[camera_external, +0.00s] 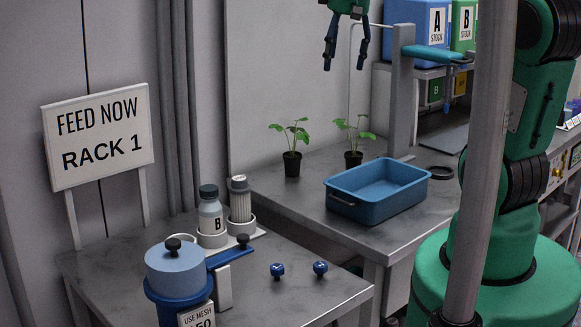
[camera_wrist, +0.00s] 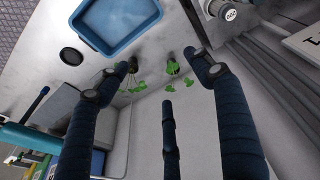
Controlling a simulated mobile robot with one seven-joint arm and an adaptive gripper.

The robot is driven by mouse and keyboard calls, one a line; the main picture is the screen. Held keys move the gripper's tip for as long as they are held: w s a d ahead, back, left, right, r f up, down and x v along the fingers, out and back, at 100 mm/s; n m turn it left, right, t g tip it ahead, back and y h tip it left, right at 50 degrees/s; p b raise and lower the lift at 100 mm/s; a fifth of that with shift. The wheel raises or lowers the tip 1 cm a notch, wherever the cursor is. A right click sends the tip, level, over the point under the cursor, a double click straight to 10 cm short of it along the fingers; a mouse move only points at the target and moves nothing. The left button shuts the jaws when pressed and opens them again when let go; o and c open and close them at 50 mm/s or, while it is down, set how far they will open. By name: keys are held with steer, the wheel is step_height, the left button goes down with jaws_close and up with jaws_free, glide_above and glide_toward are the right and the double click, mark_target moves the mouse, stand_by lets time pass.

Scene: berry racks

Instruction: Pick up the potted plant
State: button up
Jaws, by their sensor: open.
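Two potted plants stand upright on the grey table in the external view: a left one (camera_external: 292,163) and a right one (camera_external: 353,158), each a green seedling in a small black pot. In the wrist view they show between my fingers, one at right (camera_wrist: 172,68) and one at left (camera_wrist: 130,85), the latter partly behind a finger. My gripper (camera_external: 346,62) hangs high above the table, well above the plants, fingers pointing down. It is open and empty, its dark blue fingers spread wide in the wrist view (camera_wrist: 165,75).
A blue tray (camera_external: 351,204) stands just in front of the right plant. A grey post (camera_external: 401,100) with a teal arm rises behind it. A bottle marked B (camera_external: 210,218) and a white cylinder (camera_external: 240,203) stand at left. A black ring (camera_external: 430,172) lies right of the tray.

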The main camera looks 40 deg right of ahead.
steer(key=w+d+f+g, duration=0.1)
steer(key=w+d+f, duration=0.7)
steer(key=d+f, duration=0.15)
steer(key=n+g, duration=0.1)
steer(key=g, duration=0.1)
glide_above(355, 154)
step_height(355, 154, down, 12)
steer(key=shift+w+a+r+y, duration=0.1)
steer(key=shift+a+r+y, duration=0.1)
steer(key=shift+y, duration=0.1)
steer(key=shift+f+b, duration=0.85)
steer(key=shift+f, duration=3.45)
steer(key=shift+f, duration=0.1)
steer(key=shift+d+f+b, duration=0.15)
steer(key=shift+f+b, duration=0.2)
steer(key=shift+f, duration=0.9)
steer(key=shift+d+f+b, duration=0.1)
steer(key=shift+f+b, duration=0.2)
steer(key=shift+f, duration=0.95)
